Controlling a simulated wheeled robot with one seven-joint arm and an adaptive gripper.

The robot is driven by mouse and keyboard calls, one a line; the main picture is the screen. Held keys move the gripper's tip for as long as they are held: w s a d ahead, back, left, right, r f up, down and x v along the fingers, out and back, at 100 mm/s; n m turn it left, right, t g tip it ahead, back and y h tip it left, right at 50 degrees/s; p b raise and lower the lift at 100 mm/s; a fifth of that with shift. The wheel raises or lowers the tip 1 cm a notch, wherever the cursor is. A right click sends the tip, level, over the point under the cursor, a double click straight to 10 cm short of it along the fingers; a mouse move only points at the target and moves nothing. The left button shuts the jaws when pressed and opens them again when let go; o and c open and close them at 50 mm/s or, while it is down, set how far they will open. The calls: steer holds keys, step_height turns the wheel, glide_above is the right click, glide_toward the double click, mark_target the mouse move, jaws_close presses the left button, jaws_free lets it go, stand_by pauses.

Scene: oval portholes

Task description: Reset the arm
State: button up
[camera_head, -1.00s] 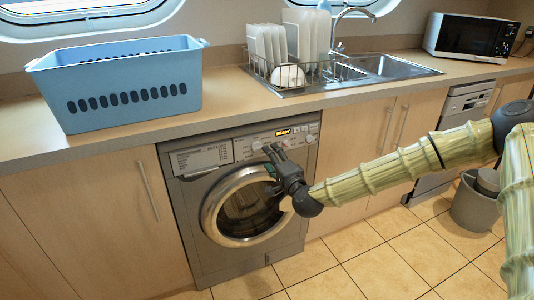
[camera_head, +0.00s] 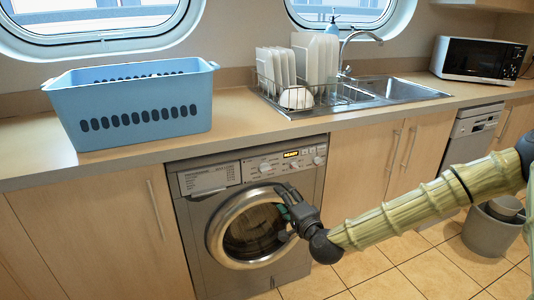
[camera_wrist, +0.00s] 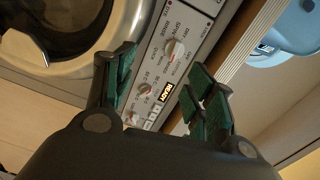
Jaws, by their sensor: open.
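My gripper (camera_head: 284,212) is in front of the right side of the washing machine's round door in the head view. In the wrist view my gripper (camera_wrist: 160,92) has its green-padded fingers spread wide with nothing between them. The washing machine (camera_head: 292,268) is grey, with a round glass door (camera_head: 250,232) that looks shut. Its control panel (camera_wrist: 160,68) shows behind the fingers in the wrist view, with dials and a lit READY display. Whether the fingers touch the machine I cannot tell.
A blue laundry basket (camera_head: 140,105) stands on the counter (camera_head: 235,122) above. A dish rack (camera_head: 290,95), a sink (camera_head: 385,90) and a microwave (camera_head: 478,60) are further right. A grey bin (camera_head: 488,232) stands on the tiled floor. The floor in front is partly clear.

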steer(key=s+a+f+n+g, duration=0.35)
steer(key=s+f, duration=0.35)
steer(key=f, duration=0.5)
steer(key=s+d+f+n+g+h, duration=0.25)
steer(key=s+f+n+g, duration=0.5)
steer(key=s+f, duration=1.55)
steer(key=s+d+f+n+g+h, duration=0.1)
steer(key=s+d+g, duration=0.2)
steer(key=s+d, duration=0.45)
steer(key=s+d+f+g+h, duration=0.1)
steer(key=s+d+g+h, duration=0.2)
steer(key=s, duration=0.7)
step_height(320, 180, up, 19)
steer(key=y+p, duration=0.1)
steer(key=p, duration=1.8)
steer(key=shift+d, duration=0.2)
steer(key=shift+w, duration=0.1)
